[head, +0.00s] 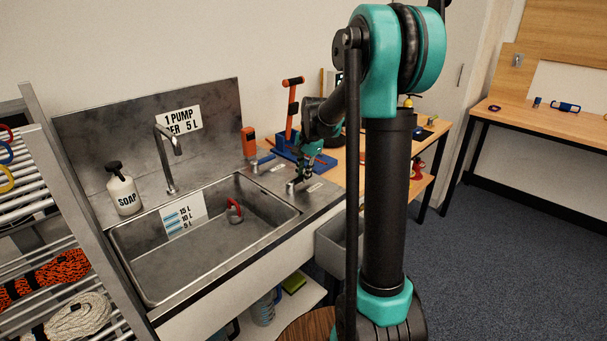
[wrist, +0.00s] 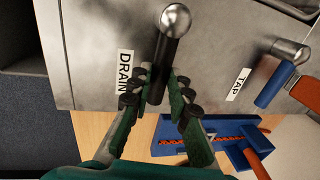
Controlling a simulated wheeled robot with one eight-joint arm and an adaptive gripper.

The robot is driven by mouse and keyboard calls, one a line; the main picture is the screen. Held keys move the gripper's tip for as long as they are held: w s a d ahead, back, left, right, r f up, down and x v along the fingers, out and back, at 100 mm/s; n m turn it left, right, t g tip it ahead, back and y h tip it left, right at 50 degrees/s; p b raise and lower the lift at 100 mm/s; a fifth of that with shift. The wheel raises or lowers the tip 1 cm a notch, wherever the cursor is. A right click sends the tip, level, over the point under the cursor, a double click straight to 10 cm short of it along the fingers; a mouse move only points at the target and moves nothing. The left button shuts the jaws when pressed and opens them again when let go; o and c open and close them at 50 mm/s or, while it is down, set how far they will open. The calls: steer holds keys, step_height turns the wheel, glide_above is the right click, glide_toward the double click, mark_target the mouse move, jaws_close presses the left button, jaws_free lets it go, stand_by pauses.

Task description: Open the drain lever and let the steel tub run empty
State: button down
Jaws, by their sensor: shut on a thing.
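The drain lever (wrist: 160,62) has a black handle and a round steel end, beside the DRAIN label (wrist: 125,72). My gripper (wrist: 168,92) is shut on its handle, one finger on each side. In the head view my gripper (head: 303,176) is at the counter right of the tub, and the lever's steel end (head: 291,187) shows just below it. The steel tub (head: 130,250) has a white level scale (head: 183,214) with litre marks on its back wall. A red metal-and-grey item (head: 234,211) is inside it. I cannot make out a water line.
The blue-handled tap lever (wrist: 270,88) is close beside, by the TAP label (wrist: 238,84). A blue tool (wrist: 205,140) with orange parts lies beyond. The faucet (head: 167,160) and soap bottle (head: 123,190) stand behind the tub. A rope rack (head: 60,200) is at left.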

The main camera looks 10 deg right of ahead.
steer(key=shift+s+m, duration=0.15)
steer(key=shift+m, duration=0.15)
steer(key=m, duration=0.1)
steer(key=s+m, duration=0.1)
steer(key=shift+s+d+m, duration=0.15)
steer(key=shift+d+m, duration=0.15)
steer(key=shift+d, duration=0.05)
steer(key=s+m, duration=0.1)
steer(key=s+m+h, duration=0.1)
steer(key=m, duration=0.1)
steer(key=shift+d+m, duration=0.1)
steer(key=shift+m, duration=0.2)
steer(key=s+m, duration=0.1)
steer(key=m, duration=0.2)
steer(key=shift+s+h, duration=0.35)
steer(key=shift+h, duration=0.05)
steer(key=shift+s+a+m, duration=0.25)
steer(key=shift+s+m, duration=0.1)
steer(key=shift+m, duration=0.5)
steer(key=shift+s+a+m, duration=0.25)
steer(key=shift+s+m, duration=0.05)
steer(key=shift+m, duration=0.55)
steer(key=shift+h, duration=0.3)
steer(key=c, duration=1.4)
jaws_free()
